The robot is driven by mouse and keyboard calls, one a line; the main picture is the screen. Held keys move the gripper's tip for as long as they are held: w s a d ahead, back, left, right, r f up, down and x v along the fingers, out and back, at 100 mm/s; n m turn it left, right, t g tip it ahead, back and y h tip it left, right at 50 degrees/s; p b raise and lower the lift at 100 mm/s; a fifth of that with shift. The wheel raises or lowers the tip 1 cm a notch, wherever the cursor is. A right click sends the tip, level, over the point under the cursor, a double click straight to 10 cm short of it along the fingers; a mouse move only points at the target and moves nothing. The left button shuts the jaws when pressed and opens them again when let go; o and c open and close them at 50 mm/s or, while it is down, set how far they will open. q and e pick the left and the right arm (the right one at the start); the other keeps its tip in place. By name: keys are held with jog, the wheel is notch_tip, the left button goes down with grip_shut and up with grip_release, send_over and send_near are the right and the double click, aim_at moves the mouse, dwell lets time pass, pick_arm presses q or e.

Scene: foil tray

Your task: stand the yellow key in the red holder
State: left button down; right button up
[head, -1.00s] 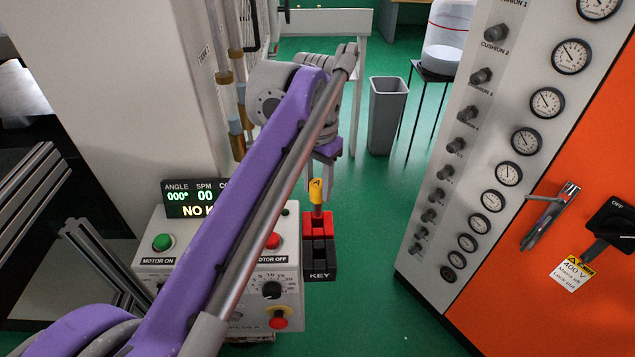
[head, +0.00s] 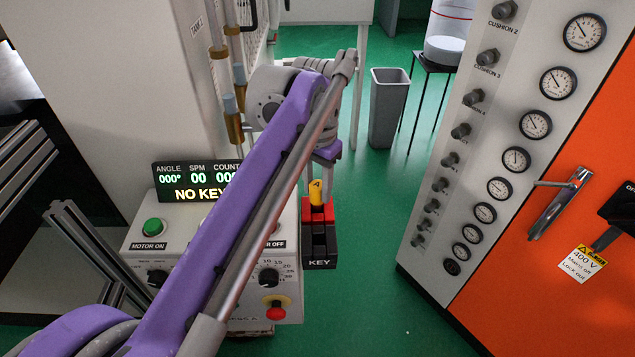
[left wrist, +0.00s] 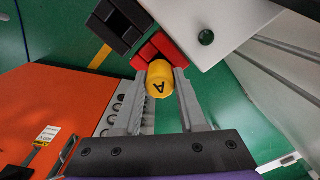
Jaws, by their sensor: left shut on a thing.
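The yellow key (head: 318,192), marked with a black A on its head, is upright over the red holder (head: 327,213) in the head view. My left gripper (head: 320,180) is shut on the key from above. In the left wrist view the key's round yellow head (left wrist: 159,78) sits between my fingertips, with the red holder (left wrist: 168,47) just behind it. The key's lower end is hidden, so I cannot tell how far it is inside the holder. The red holder tops a black block labelled KEY (head: 319,263). My right gripper is not in view.
A control box with buttons (head: 150,235) stands directly left of the holder; its display (head: 195,180) reads NO KEY. An orange and grey gauge cabinet (head: 520,240) stands at the right. A grey bin (head: 388,110) is behind. Green floor lies clear between.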

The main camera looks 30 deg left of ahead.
pick_arm(q)
jog(key=shift+f, duration=0.25)
jog(key=shift+c, duration=1.9)
grip_release()
jog(key=shift+r, duration=0.1)
notch_tip(320, 180, up, 11)
jog(key=shift+f+p, duration=0.15)
jog(key=shift+p, duration=0.95)
